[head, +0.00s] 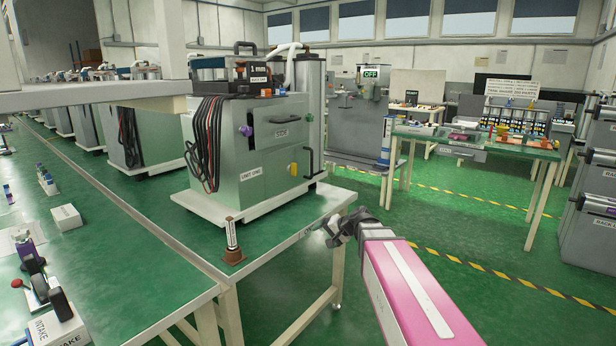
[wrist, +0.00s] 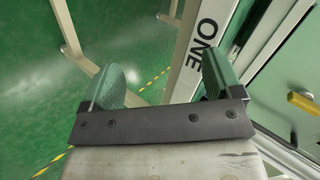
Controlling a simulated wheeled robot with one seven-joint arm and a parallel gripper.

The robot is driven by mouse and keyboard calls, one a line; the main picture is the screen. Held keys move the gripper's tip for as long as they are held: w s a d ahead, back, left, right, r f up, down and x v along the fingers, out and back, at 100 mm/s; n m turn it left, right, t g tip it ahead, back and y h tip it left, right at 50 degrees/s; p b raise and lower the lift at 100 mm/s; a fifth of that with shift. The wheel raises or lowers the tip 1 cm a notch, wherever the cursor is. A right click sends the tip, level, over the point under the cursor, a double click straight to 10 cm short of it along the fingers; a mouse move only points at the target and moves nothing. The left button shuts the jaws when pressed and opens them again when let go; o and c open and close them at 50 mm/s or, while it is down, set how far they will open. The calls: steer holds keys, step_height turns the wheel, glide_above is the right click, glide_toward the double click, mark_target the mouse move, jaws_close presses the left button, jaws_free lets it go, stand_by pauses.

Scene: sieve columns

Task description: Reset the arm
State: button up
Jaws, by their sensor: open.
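My pink and grey arm (head: 407,290) reaches up from the bottom right in the head view. My gripper (head: 335,228) is at its end, just off the right edge of the green bench that carries the grey machine marked UNIT ONE (head: 262,150). In the wrist view my gripper (wrist: 158,82) has its two fingers wide apart with nothing between them. Behind the fingers show the floor, a bench leg and the white edge plate marked ONE (wrist: 200,45). I cannot tell whether the gripper touches the bench edge.
The green bench (head: 275,245) holds a small labelled cylinder on a brown base (head: 233,240) near its front corner. A white shelf beam (head: 90,95) hangs at upper left. Another green table (head: 480,143) stands at the right. Open floor with yellow-black tape (head: 500,273) lies right of my arm.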

steer(key=s+d+f+n+g+h, duration=0.1)
steer(key=s+d+f+g+h, duration=0.1)
steer(key=s+d+f+h, duration=0.2)
steer(key=s+d+f+n+g+h, duration=0.2)
steer(key=s+d+f+h, duration=0.3)
steer(key=s+d+f, duration=0.3)
steer(key=s+f+g, duration=0.1)
steer(key=s+f, duration=0.2)
steer(key=s, duration=0.2)
steer(key=shift+s+d+f+n, duration=0.15)
steer(key=shift+s+d+n, duration=0.15)
steer(key=shift+d, duration=0.05)
steer(key=shift+c, duration=0.3)
